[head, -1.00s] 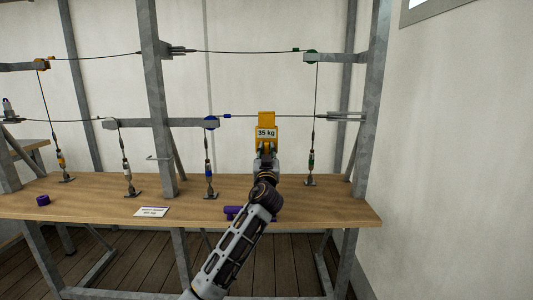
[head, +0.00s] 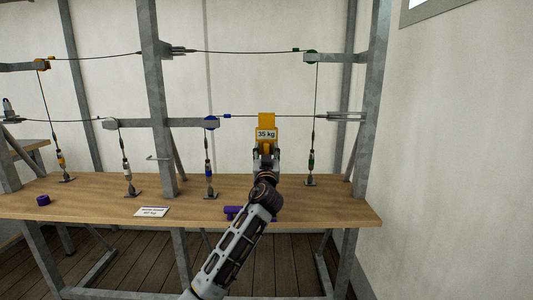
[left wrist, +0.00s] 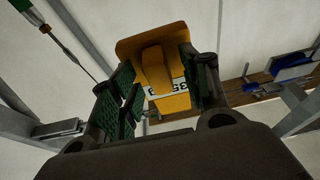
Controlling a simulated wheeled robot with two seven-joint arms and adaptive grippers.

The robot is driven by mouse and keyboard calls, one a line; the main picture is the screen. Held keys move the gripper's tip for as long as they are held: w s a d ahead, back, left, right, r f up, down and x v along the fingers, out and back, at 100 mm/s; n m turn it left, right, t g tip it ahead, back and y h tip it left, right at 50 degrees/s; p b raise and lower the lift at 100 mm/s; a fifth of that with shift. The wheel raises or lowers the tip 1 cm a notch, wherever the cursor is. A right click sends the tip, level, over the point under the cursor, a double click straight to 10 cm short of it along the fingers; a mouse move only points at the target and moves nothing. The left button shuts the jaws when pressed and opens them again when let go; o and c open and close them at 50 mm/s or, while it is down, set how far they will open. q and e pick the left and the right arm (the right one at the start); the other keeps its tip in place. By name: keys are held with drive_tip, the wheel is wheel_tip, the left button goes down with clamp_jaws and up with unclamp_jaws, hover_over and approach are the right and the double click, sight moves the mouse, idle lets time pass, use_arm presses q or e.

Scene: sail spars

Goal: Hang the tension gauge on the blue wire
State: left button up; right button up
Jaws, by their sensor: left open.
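The tension gauge (head: 267,122) is yellow with a white label reading 35 kg. In the head view it is upright at the blue wire (head: 250,116), its top overlapping the wire line; the wire carries a blue tag near the blue pulley. My left gripper (head: 267,155) is just below the gauge, its fingers open and spread to either side of the gauge's lower part. In the left wrist view the gauge (left wrist: 160,72) stands between the open green-padded fingers. The hook's contact with the wire is hidden. My right gripper is not in view.
A green-pulley wire (head: 316,90) drops to a turnbuckle right of the gauge. A blue turnbuckle (head: 209,175) stands to the left. The wooden bench (head: 100,205) holds a label card (head: 152,211), a purple ring (head: 43,200) and a purple object (head: 233,212) partly behind my arm.

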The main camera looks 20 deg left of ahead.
use_arm(q)
drive_tip(key=b+v, duration=0.2)
drive_tip(key=v, duration=0.6)
idle(0.8)
idle(1.0)
